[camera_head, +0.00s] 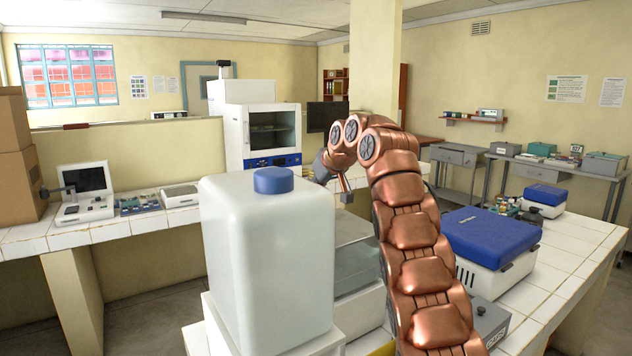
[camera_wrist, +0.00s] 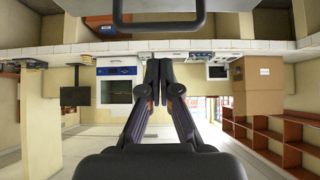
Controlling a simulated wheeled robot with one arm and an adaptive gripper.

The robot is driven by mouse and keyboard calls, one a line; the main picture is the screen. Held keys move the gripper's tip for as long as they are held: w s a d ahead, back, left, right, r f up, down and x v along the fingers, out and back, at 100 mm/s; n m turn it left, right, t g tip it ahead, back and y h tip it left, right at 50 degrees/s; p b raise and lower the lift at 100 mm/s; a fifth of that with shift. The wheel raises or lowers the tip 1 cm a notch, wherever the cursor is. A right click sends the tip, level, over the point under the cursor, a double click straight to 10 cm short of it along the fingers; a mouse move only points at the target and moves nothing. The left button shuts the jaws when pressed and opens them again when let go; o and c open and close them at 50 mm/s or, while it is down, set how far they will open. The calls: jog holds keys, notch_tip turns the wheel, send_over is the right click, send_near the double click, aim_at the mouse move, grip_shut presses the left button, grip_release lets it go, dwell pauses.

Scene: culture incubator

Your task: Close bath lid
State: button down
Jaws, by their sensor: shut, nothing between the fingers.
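The bath appears to be the white-bodied unit (camera_head: 360,308) behind the white jug, partly hidden by the jug and my copper arm. A grey, glassy surface shows on its top; whether this is the lid or the open basin, I cannot tell. In the wrist view, which is upside down, a dark U-shaped handle (camera_wrist: 158,29) crosses the top edge, probably on the lid. My gripper (camera_wrist: 158,66) is shut and empty, its fingertips together and apart from the handle in the picture. In the head view the gripper is mostly hidden behind the arm's wrist joints.
A large white jug (camera_head: 268,265) with a blue cap stands close in front. A blue-lidded box (camera_head: 490,236) is right of my arm on the tiled bench. A white incubator (camera_head: 262,135) stands at the back. Cardboard boxes (camera_head: 17,150) are at far left.

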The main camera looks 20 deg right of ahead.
jog(key=shift+w+f+g+p, duration=0.3)
jog(key=shift+p, duration=0.3)
jog(key=shift+w+a+f+p, duration=0.1)
jog(key=shift+w+f+p, duration=0.05)
jog(key=shift+f+p, duration=0.2)
jog(key=shift+f+g, duration=0.1)
jog(key=shift+g, duration=0.2)
jog(key=shift+f, duration=0.1)
jog(key=shift+w+f+p, duration=0.35)
jog(key=shift+f, duration=0.15)
dwell(0.3)
jog(key=shift+w+f, duration=0.15)
jog(key=shift+f, duration=0.5)
dwell(0.7)
jog(key=shift+a, duration=0.1)
